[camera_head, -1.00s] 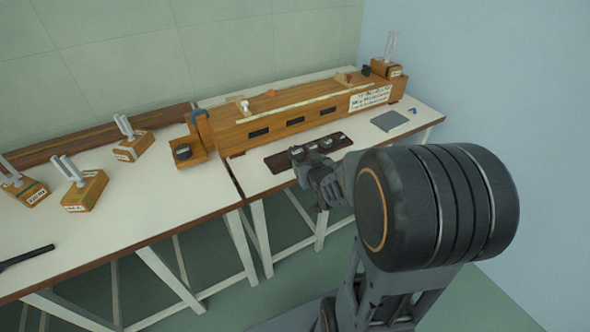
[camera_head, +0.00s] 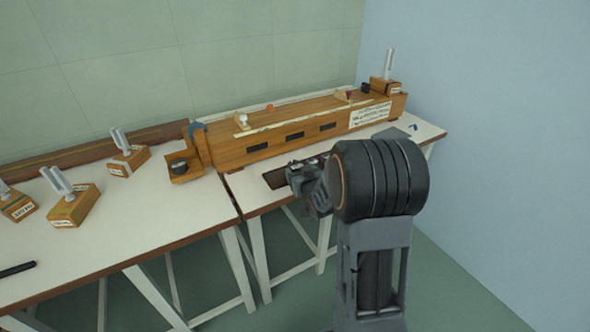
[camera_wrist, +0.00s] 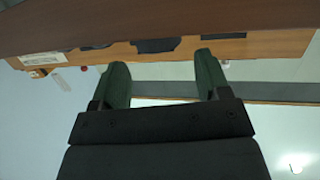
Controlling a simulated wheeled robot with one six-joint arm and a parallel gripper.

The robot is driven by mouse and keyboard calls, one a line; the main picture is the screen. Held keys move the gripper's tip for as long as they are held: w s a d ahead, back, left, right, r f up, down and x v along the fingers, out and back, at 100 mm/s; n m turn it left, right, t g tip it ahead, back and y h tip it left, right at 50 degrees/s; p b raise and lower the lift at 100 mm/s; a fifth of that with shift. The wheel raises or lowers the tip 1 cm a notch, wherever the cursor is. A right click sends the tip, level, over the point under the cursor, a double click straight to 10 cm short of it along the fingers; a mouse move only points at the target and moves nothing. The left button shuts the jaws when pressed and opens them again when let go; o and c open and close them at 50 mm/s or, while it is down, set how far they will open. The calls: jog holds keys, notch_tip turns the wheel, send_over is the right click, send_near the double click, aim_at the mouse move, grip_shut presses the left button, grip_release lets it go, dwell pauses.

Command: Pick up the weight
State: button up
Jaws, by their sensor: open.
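A dark brown tray (camera_head: 274,179) lies on the right bench in front of the long wooden instrument. Small pale pieces (camera_head: 322,160) show at its far side, partly hidden by my gripper; I cannot tell which is the weight. My gripper (camera_head: 292,170) is at the tray, seen from behind. In the wrist view, which looks upside down, its two green fingers (camera_wrist: 163,76) are apart with nothing clearly between them. A dark shape (camera_wrist: 155,45) shows beyond the fingertips, against the wooden front; I cannot tell what it is.
The long wooden instrument (camera_head: 270,155) stands behind the tray. A grey flat pad (camera_head: 391,134) lies to the right. Wooden blocks with upright prongs (camera_head: 73,205) stand on the left bench. A blue wall (camera_head: 490,130) closes the right side.

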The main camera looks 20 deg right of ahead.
aim_at(295, 165)
jog(key=shift+x, duration=2.5)
jog(key=shift+c, duration=0.5)
jog(key=shift+d, duration=0.1)
jog(key=c, duration=0.9)
